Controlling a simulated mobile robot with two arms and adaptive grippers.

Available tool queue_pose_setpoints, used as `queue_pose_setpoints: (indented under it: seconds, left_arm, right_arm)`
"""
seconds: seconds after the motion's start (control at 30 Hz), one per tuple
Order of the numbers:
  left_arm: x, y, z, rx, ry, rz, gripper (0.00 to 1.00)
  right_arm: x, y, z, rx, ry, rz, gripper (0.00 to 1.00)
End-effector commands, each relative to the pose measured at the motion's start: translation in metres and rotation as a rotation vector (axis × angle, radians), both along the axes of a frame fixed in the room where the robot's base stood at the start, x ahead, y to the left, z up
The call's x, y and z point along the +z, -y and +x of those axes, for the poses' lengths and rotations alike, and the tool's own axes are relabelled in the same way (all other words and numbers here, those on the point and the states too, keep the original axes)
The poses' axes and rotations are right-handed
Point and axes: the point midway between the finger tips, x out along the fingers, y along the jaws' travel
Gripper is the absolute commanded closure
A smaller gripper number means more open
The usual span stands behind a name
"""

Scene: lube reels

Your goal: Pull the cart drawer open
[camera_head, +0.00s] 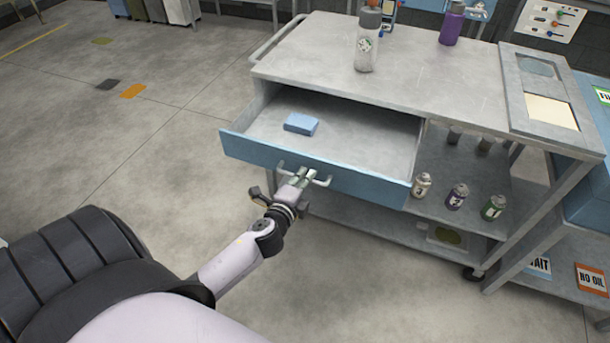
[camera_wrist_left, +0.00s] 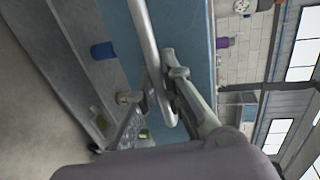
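The cart drawer (camera_head: 345,177) has a blue front and stands pulled well out of the grey cart (camera_head: 430,75). A light blue block (camera_head: 300,124) lies inside it. The drawer handle (camera_head: 322,182) is a pale bar across the front. The blue drawer front (camera_wrist_left: 185,25) is just behind. My right gripper is not in view.
A grey-capped bottle (camera_head: 366,45) and a purple bottle (camera_head: 451,24) stand on the cart top. Several small bottles (camera_head: 457,196) stand on the shelf to the drawer's right. The floor (camera_head: 150,130) at left is largely clear.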

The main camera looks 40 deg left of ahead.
Motion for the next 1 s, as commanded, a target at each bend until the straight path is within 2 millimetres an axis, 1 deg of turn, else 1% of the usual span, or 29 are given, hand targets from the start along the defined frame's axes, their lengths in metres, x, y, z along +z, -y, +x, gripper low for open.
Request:
queue_pose_setpoints:
  seconds: [0.03, 0.3, 0.5, 0.57, 0.67, 0.77, 0.87, 1.0]
  left_arm:
    - [0.000, 0.000, 0.000, -0.001, 0.000, 0.000, 0.88]
    - [0.000, 0.000, 0.000, 0.000, 0.000, 0.000, 0.70]
    - [0.000, 0.000, 0.000, 0.000, 0.000, 0.000, 0.70]
    - [0.000, 0.000, 0.000, 0.000, 0.000, 0.000, 0.70]
    - [0.000, 0.001, -0.004, -0.001, -0.001, 0.000, 0.70]
    - [0.001, 0.004, -0.014, -0.001, -0.002, -0.002, 0.70]
    - [0.005, 0.007, -0.031, 0.000, -0.003, -0.001, 0.70]
    - [0.011, 0.014, -0.059, 0.000, -0.003, -0.002, 0.70]
  right_arm:
    - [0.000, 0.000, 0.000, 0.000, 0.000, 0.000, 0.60]
    - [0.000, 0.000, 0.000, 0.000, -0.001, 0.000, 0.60]
    - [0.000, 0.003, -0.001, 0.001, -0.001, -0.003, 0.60]
    - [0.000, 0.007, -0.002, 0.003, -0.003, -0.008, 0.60]
    - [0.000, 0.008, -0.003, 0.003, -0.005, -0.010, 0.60]
    - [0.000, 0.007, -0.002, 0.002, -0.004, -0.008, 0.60]
    - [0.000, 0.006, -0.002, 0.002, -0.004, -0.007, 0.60]
    - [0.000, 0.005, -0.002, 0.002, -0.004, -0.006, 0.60]
